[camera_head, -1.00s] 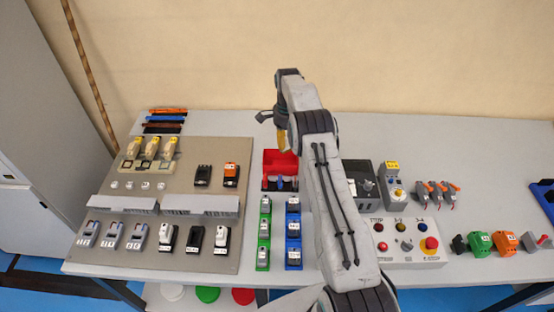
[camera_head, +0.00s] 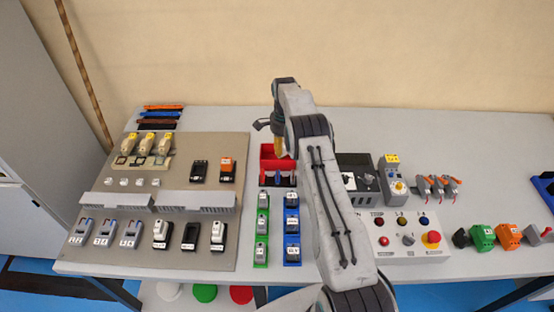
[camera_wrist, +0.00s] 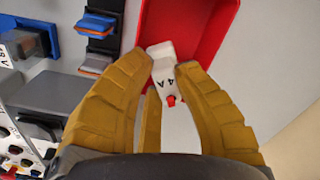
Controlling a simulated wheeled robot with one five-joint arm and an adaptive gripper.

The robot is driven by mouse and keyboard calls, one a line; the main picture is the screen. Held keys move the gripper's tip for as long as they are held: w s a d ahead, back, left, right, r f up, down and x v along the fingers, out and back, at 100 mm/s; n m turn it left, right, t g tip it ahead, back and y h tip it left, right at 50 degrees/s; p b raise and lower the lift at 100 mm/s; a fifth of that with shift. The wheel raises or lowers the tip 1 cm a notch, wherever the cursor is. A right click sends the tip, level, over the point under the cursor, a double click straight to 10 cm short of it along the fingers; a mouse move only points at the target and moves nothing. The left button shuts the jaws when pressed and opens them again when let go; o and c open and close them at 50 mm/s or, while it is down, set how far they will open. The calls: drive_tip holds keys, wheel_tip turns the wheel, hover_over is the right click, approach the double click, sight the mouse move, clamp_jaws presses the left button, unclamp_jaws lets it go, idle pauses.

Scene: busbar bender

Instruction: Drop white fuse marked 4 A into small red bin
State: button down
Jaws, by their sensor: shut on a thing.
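The white fuse marked 4 A (camera_wrist: 164,68) is between the yellow fingers of my gripper (camera_wrist: 163,85) in the wrist view. It has a small red tip at its near end. My gripper (camera_head: 279,146) is shut on it. The small red bin (camera_wrist: 214,20) lies behind the fuse in the wrist view, and the fuse overlaps its edge there. In the head view the red bin (camera_head: 268,165) stands below my gripper, partly hidden by my arm. The fuse cannot be made out in the head view.
Green (camera_head: 262,228) and blue (camera_head: 292,227) strips with white-topped parts lie in front of the bin. A grey panel (camera_head: 170,191) with breakers is on the left. A dark grey box (camera_head: 360,180) and a button box (camera_head: 408,238) stand right of my arm.

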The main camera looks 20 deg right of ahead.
drive_tip(key=c, duration=1)
unclamp_jaws()
drive_tip(key=shift+c, duration=0.2)
drive_tip(key=shift+r, duration=3.8)
drive_tip(key=shift+a+r, duration=0.1)
drive_tip(key=shift+r, duration=0.2)
drive_tip(key=s+a+r+n+t, duration=0.1)
drive_tip(key=s+a+r+n, duration=0.3)
drive_tip(key=s+r, duration=0.5)
drive_tip(key=s+a+r+n+t, duration=0.1)
drive_tip(key=s+a+r+n, duration=0.4)
drive_tip(key=r, duration=0.8)
drive_tip(key=s+a+f+n+t, duration=0.1)
drive_tip(key=s+a+n, duration=0.1)
drive_tip(key=s, duration=1.1)
drive_tip(key=s+a+f+n+t, duration=0.1)
drive_tip(key=s+n, duration=0.4)
drive_tip(key=s, duration=0.8)
drive_tip(key=shift+s+a+f+n+t, duration=0.3)
drive_tip(key=shift+a+f, duration=0.1)
drive_tip(key=shift+f, duration=0.1)
